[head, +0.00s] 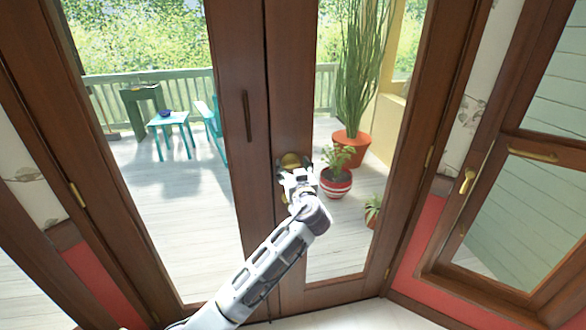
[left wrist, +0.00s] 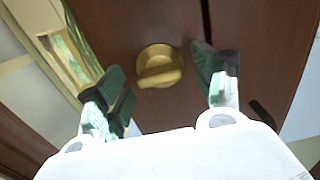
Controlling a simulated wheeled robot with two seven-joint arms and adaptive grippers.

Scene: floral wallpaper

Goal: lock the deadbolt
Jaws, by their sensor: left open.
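The deadbolt's brass thumb-turn (head: 290,161) is on the right door leaf of a brown wooden double door (head: 290,60). In the left wrist view the thumb-turn (left wrist: 159,66) is a round brass knob with a raised grip bar, lying close to level in the picture. My left gripper (head: 296,176) is at the door just below the thumb-turn in the head view. In the left wrist view its fingers (left wrist: 158,88) are spread wide, one on each side of the thumb-turn, with gaps between. The gripper hides part of the door hardware below. My right gripper is not in view.
A dark vertical handle (head: 247,116) is on the left leaf. A side window with a brass latch (head: 467,181) stands at the right. Beyond the glass are a deck, potted plants (head: 336,182) and a small blue table (head: 169,119).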

